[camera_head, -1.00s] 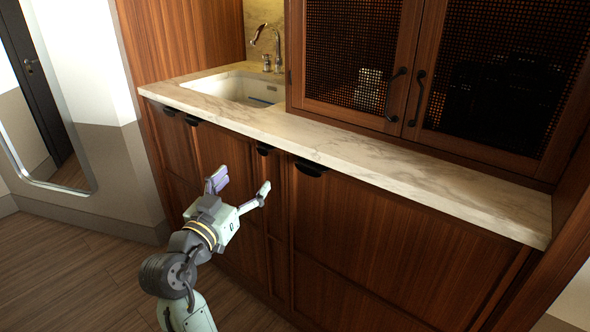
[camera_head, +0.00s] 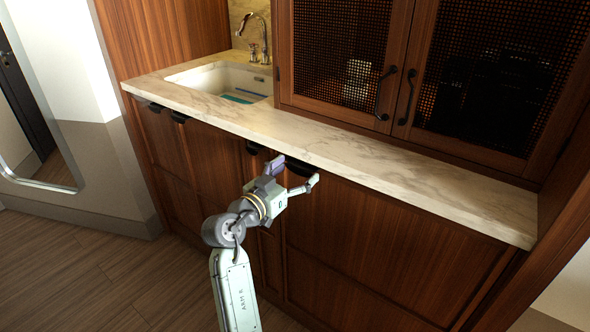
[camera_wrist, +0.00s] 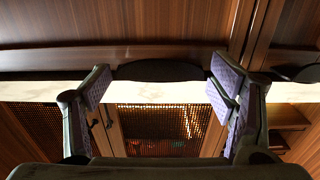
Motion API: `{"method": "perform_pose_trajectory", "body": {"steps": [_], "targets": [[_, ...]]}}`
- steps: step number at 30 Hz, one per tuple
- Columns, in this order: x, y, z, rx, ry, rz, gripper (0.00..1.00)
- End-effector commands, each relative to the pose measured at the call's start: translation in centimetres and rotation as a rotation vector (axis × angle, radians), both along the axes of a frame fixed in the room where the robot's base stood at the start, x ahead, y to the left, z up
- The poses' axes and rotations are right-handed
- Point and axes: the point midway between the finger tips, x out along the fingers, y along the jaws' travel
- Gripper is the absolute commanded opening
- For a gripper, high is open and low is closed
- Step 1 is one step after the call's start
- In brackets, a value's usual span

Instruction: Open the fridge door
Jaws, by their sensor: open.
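The fridge door is not plainly marked; the wide wooden panel (camera_head: 385,240) under the right part of the counter may be it. A black cup-shaped handle (camera_head: 299,168) sits at its upper left, just under the counter edge. My gripper (camera_head: 296,173) is open in front of this handle and partly covers it. In the wrist view the dark handle (camera_wrist: 160,70) lies between and beyond the two purple-padded fingers (camera_wrist: 162,87). Nothing is held. I cannot tell whether a finger touches the handle. The panel looks closed.
A marble counter (camera_head: 400,184) juts out just above the handle, with a sink (camera_head: 225,80) at the left. Mesh-fronted upper cabinets (camera_head: 340,60) stand above the counter. Another black handle (camera_head: 255,148) is close on the left. The wooden floor (camera_head: 120,270) at left is clear.

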Motion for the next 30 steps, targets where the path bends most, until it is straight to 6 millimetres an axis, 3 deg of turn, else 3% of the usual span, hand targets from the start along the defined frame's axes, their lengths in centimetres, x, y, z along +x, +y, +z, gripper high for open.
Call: {"method": "perform_pose_trajectory", "body": {"steps": [8, 30], "targets": [[0.09, -0.09, -0.01, 0.001, -0.001, 0.000, 0.76], [0.07, -0.07, -0.02, 0.000, 0.000, 0.000, 0.27]]}}
